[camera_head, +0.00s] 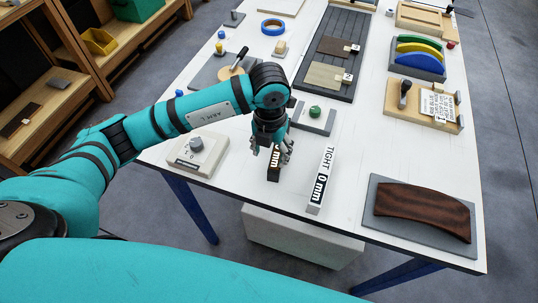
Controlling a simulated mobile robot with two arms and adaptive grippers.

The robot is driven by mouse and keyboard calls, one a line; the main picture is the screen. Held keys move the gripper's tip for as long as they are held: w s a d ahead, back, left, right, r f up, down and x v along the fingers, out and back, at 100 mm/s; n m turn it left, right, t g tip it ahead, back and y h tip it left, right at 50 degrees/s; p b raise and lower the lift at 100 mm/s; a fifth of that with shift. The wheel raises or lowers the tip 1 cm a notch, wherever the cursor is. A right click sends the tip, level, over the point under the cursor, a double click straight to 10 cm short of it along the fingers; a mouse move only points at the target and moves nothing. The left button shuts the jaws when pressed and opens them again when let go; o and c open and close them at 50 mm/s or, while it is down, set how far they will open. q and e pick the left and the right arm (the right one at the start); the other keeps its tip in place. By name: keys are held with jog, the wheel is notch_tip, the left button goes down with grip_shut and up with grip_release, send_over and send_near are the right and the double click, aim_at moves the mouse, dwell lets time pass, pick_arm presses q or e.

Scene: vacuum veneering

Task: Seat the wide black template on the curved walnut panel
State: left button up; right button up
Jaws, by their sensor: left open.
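The curved walnut panel (425,208) lies on a grey mat (378,189) at the right front of the white table. My left gripper (277,152) points down, open, over a small dark upright piece (273,174) with white "mm" lettering near the table's front edge. The fingers hide part of this piece. I cannot tell whether the fingers touch it, or whether it is the wide black template. My right gripper is not in view.
A dial box (197,154) is to the left, and a grey plate with a green knob (314,113) behind. The white table (350,150) is clear around the marker.

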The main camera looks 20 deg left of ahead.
pick_arm(q)
jog(key=f, duration=0.3)
jog(key=shift+s+a, duration=0.1)
jog(key=shift+s, duration=0.2)
jog(key=shift+w+a+f, duration=0.1)
jog(key=shift+w, duration=0.1)
jog(key=shift+a, duration=0.1)
jog(key=shift+c, duration=1.2)
jog(key=c, duration=0.4)
jog(key=shift+w+r, duration=0.1)
jog(key=shift+r, duration=0.1)
grip_shut()
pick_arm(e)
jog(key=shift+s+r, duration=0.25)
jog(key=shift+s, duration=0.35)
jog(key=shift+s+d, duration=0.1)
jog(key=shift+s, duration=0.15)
